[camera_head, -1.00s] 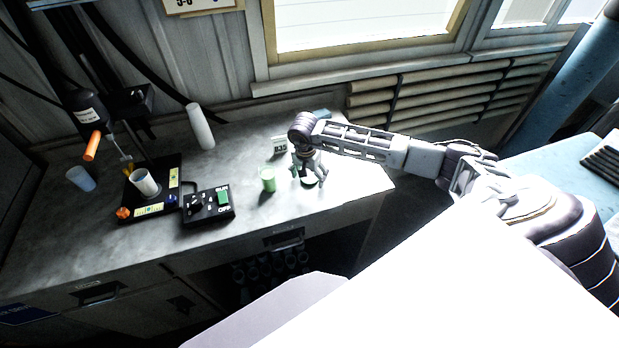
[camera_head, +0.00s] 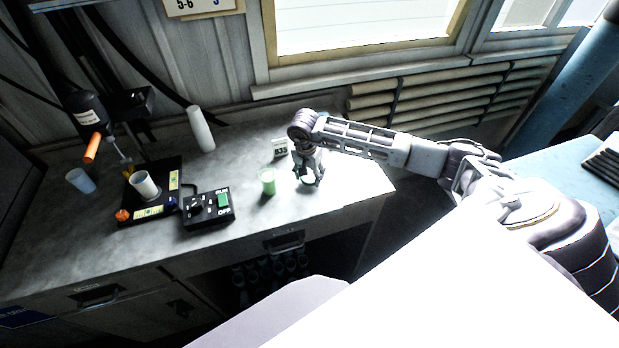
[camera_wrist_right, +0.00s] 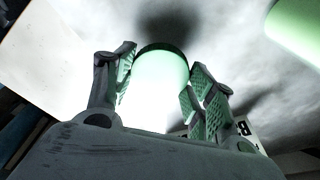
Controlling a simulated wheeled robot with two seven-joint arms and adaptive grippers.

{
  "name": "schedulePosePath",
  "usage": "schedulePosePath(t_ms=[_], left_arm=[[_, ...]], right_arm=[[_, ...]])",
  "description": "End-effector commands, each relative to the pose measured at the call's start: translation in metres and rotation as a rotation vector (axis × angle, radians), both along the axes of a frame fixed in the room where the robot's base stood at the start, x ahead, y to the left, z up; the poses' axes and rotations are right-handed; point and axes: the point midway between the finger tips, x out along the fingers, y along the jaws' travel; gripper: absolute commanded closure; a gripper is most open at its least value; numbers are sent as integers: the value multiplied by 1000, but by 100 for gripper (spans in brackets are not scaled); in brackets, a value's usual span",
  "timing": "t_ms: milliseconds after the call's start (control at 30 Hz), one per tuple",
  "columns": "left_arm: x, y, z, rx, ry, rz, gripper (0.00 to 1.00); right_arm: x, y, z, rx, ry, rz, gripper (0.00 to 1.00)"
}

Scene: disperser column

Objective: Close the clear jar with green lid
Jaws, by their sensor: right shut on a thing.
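My right gripper (camera_head: 309,178) is low over the bench and shut on a round piece (camera_head: 306,179) with a dark green edge, which looks like the lid. In the right wrist view this piece (camera_wrist_right: 158,85) is pale green and brightly lit, with a dark far rim, between the two green-padded fingers (camera_wrist_right: 160,95). A clear jar (camera_head: 268,183) with green in it stands upright just left of the gripper, apart from it. A pale green cylinder, probably this jar, shows at the upper right of the wrist view (camera_wrist_right: 298,28). My left gripper is not in view.
A small label stand (camera_head: 280,146) is behind the jar. A black control box (camera_head: 208,207) and a disperser stand with a white cup (camera_head: 145,185) are to the left. A white cylinder (camera_head: 200,130) stands at the back. The bench front near the jar is clear.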

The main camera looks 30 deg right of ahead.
Motion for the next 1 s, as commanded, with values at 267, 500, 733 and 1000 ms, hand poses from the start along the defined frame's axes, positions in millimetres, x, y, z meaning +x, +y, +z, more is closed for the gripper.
schedulePosePath(t_ms=[267, 500, 733, 1000], left_arm=[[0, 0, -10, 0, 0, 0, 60], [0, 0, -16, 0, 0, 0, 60], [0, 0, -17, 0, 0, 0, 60], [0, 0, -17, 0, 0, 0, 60]], right_arm=[[1, 0, 40, 0, -4, 1, 54], [1, 0, 69, 0, -4, -1, 54], [0, 0, 81, 0, -1, -1, 54], [0, 0, 82, 0, 0, 0, 54]])
